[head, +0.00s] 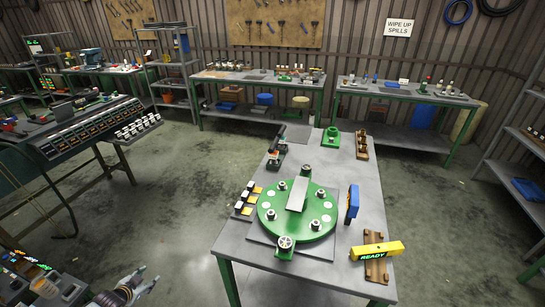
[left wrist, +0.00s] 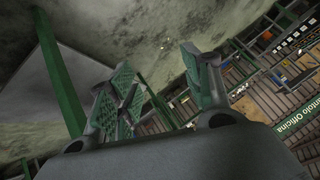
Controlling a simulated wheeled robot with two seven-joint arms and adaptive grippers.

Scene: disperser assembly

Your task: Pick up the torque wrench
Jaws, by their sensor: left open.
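I cannot clearly make out which thing is the torque wrench. A yellow bar with a green READY display (head: 376,251) lies across a brown holder (head: 376,270) at the table's front right corner. A dark long tool (head: 277,141) sits at the table's back left. My left gripper (head: 135,287) is low at the left in the head view, beside the table and apart from everything on it. In the left wrist view its fingers (left wrist: 160,85) are spread, with nothing between them. My right gripper is not in view.
A green round plate (head: 267,217) with bolts and a grey block fills the middle of the grey table (head: 350,210). A blue part (head: 352,204), small black-and-yellow parts (head: 247,199) and a brown rack (head: 362,146) stand around it. Open floor lies left of the table.

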